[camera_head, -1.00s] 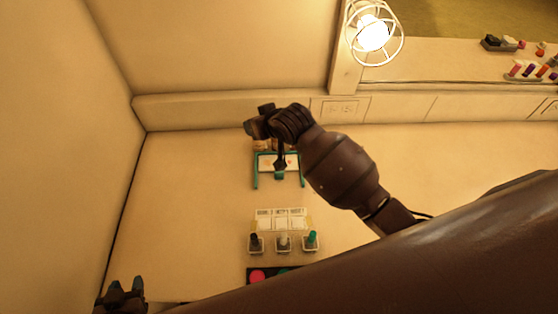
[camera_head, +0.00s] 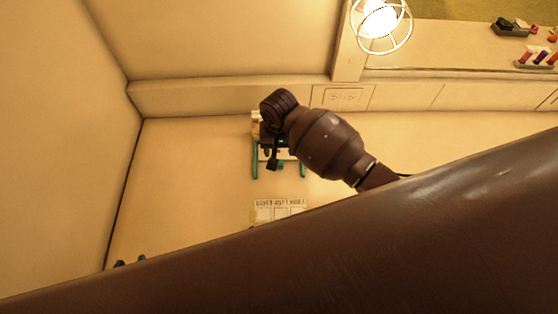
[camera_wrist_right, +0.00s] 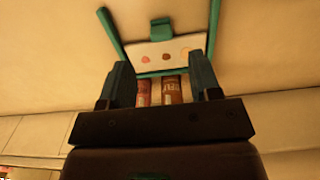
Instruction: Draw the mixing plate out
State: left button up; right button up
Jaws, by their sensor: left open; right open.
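The mixing plate (camera_wrist_right: 180,50) is a white slab with red, brown and orange dabs. It lies between the arms of a teal frame (camera_wrist_right: 113,35), with a teal tab (camera_wrist_right: 161,30) at its upper edge in the right wrist view. My right gripper (camera_wrist_right: 160,65) is open, with its fingers apart on either side of the frame's lower bar and nothing visibly held between them. In the head view my right wrist covers much of the plate, and the teal frame (camera_head: 254,166) shows around it.
Two labelled jars (camera_wrist_right: 172,90) stand by the frame, between my right fingers in the wrist view. A label card (camera_head: 280,208) lies nearer me, partly behind my arm. A caged lamp (camera_head: 381,22) is at upper right. Bare tabletop lies left of the frame.

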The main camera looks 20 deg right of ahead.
aim_at(279, 154)
notch_tip(279, 154, down, 7)
jog(key=shift+f, duration=0.2)
jog(key=shift+c, duration=0.3)
grip_shut()
